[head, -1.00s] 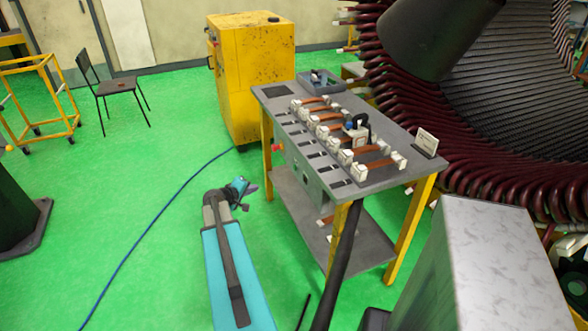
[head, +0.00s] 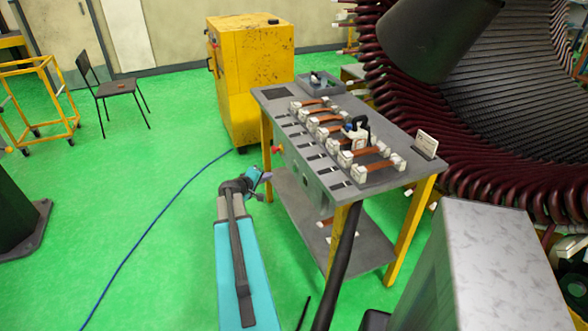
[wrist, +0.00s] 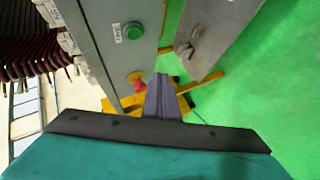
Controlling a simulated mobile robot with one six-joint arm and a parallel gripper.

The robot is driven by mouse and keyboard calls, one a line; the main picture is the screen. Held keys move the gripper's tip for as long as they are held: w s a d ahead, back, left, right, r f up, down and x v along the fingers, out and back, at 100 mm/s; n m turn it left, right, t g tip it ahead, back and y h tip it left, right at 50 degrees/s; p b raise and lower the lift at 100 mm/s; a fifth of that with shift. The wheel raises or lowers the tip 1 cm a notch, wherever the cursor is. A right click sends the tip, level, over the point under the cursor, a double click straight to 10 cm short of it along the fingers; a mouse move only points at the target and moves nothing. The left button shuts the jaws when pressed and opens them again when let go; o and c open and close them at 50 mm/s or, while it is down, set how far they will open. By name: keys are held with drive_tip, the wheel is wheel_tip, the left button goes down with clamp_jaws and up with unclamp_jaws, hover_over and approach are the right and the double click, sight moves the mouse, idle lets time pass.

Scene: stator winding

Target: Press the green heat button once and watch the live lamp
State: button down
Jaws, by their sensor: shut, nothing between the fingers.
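The green heat button (wrist: 133,31) shows in the wrist view as a round green cap beside a small white label, on the grey front panel (wrist: 108,60) of the bench. My gripper (wrist: 160,84) is shut and empty, pointing along the panel and apart from the green button. In the head view my gripper (head: 266,176) is in front of the bench's near side, below the panel's left end. I cannot pick out the green button or a live lamp for certain in the head view.
A red mushroom-shaped button (wrist: 140,86) sits on the same panel, close to my fingertips in the wrist view. Coil pieces in white blocks (head: 345,158) stand on the bench top (head: 400,188). A yellow cabinet (head: 250,75) stands behind. Green floor left of the bench is open.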

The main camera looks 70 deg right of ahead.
sight(295, 169)
drive_tip(key=s+d+p, duration=0.1)
drive_tip(key=s+d, duration=0.4)
drive_tip(key=s, duration=0.1)
drive_tip(key=shift+p, duration=0.3)
idle(1.9)
drive_tip(key=shift+s+d+b, duration=0.45)
drive_tip(key=shift+s+b, duration=0.2)
drive_tip(key=shift+s, duration=0.05)
idle(1.5)
drive_tip(key=shift+w+a+b, duration=0.5)
drive_tip(key=shift+w+b, duration=0.15)
drive_tip(key=shift+w+a, duration=0.1)
idle(0.3)
